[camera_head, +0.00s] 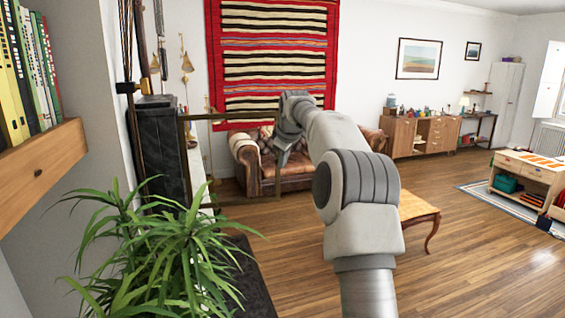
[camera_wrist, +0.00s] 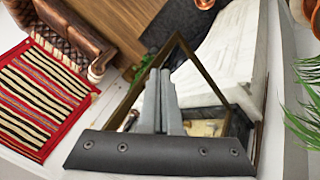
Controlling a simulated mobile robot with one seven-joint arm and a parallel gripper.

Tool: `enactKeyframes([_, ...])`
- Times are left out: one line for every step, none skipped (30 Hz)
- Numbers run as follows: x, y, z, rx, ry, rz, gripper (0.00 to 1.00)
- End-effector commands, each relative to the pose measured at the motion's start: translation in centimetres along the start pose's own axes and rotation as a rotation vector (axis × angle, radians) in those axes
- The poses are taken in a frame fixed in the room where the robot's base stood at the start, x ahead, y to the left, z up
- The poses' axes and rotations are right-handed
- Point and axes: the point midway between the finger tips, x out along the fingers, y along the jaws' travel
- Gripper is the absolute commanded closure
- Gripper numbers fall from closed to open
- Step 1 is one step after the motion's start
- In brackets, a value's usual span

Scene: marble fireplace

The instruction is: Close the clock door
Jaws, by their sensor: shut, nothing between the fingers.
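The clock door (camera_head: 279,187) is a thin brass-coloured frame with a clear pane. It stands swung open, reaching right from the dark clock body (camera_head: 160,155) at the left of the head view. My gripper (camera_head: 281,160) is at the door's free right side. In the wrist view the door frame (camera_wrist: 207,70) slants behind my shut fingers (camera_wrist: 160,72), which overlap the pane. Nothing is held between them. I cannot tell whether the fingers touch the door. The clock's face is hidden in the head view.
A leafy plant (camera_head: 185,250) stands in front of the clock, low left. A wooden shelf with books (camera_head: 40,180) is at the left edge. A leather sofa (camera_head: 300,172) and striped wall rug (camera_head: 272,50) lie beyond. Open wooden floor (camera_head: 470,240) is on the right.

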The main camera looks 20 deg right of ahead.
Motion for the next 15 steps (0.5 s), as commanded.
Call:
enactKeyframes([0.3,0.3,-0.1,-0.007,0.005,-0.006,1.00])
enactKeyframes([0.4,0.4,-0.2,-0.013,0.008,-0.008,1.00])
enactKeyframes([0.6,0.6,-0.3,-0.019,0.012,-0.011,1.00])
enactKeyframes([0.7,0.7,-0.4,-0.024,0.014,-0.014,1.00])
enactKeyframes([0.8,0.8,-0.5,-0.029,0.016,-0.018,1.00])
enactKeyframes([0.9,1.0,-0.6,-0.034,0.020,-0.020,1.00])
enactKeyframes([1.0,1.1,-0.6,-0.039,0.023,-0.022,1.00])
enactKeyframes([1.1,1.2,-0.7,-0.043,0.025,-0.025,1.00])
enactKeyframes([1.2,1.3,-0.8,-0.048,0.027,-0.027,1.00])
enactKeyframes([1.3,1.4,-0.9,-0.052,0.029,-0.029,1.00])
enactKeyframes([1.4,1.5,-0.9,-0.055,0.031,-0.031,1.00])
enactKeyframes([1.4,1.6,-1.0,-0.059,0.033,-0.033,1.00])
enactKeyframes([1.4,1.6,-1.0,-0.063,0.034,-0.034,1.00])
enactKeyframes([1.5,1.7,-1.1,-0.065,0.035,-0.036,1.00])
enactKeyframes([1.6,1.7,-1.1,-0.067,0.037,-0.037,1.00])
